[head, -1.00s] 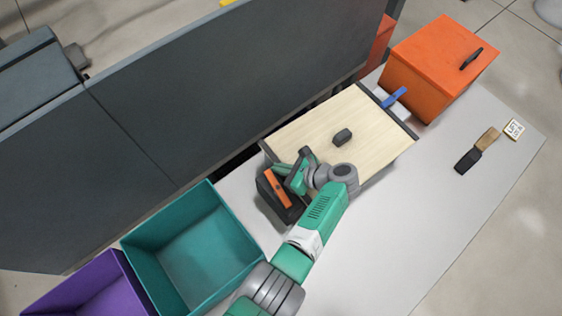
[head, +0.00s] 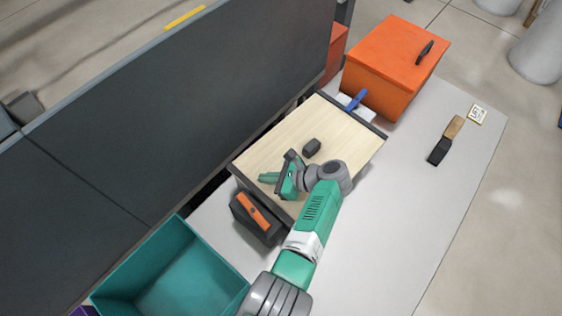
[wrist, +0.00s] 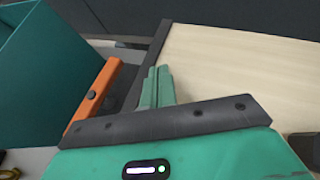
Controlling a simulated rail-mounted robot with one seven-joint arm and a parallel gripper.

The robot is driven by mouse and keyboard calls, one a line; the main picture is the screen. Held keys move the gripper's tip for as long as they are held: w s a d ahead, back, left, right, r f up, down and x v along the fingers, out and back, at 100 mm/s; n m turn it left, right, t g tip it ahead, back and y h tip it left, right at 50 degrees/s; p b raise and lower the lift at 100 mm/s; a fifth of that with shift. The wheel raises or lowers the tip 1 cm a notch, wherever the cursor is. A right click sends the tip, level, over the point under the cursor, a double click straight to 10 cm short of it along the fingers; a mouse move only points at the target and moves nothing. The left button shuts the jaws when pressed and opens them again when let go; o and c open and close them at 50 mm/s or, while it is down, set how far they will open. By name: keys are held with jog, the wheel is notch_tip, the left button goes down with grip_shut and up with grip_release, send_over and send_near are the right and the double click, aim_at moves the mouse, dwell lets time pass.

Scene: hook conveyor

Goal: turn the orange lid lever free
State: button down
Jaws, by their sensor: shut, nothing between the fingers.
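The orange lever (head: 259,214) is a flat bar with a dark pivot spot, on a dark block (head: 262,232) at the left end of a pale wooden board (head: 330,135). In the wrist view the lever (wrist: 97,92) stands left of the fingers, apart from them, its lower end hidden behind my gripper's dark front plate. My gripper (head: 268,177) is over the board's left part, right of and beyond the lever. Its green fingers (wrist: 157,72) are together and empty.
A dark knob (head: 312,147) sits on the board. A blue lever (head: 357,99) is at its far end by an orange bin (head: 385,75). A teal bin (head: 170,270) is at lower left, a dark wall behind.

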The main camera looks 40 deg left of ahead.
jog(key=w+r+b, duration=0.1)
jog(key=w, duration=0.1)
jog(key=w+d+r+b, duration=0.1)
jog(key=w+b, duration=0.1)
jog(key=w+r+b, duration=0.1)
jog(key=w+r, duration=0.1)
jog(key=shift+w+d+b, duration=0.3)
jog(key=shift+w+d, duration=0.05)
jog(key=shift+w, duration=0.05)
jog(key=shift+w+r, duration=0.2)
jog(key=shift+r, duration=0.1)
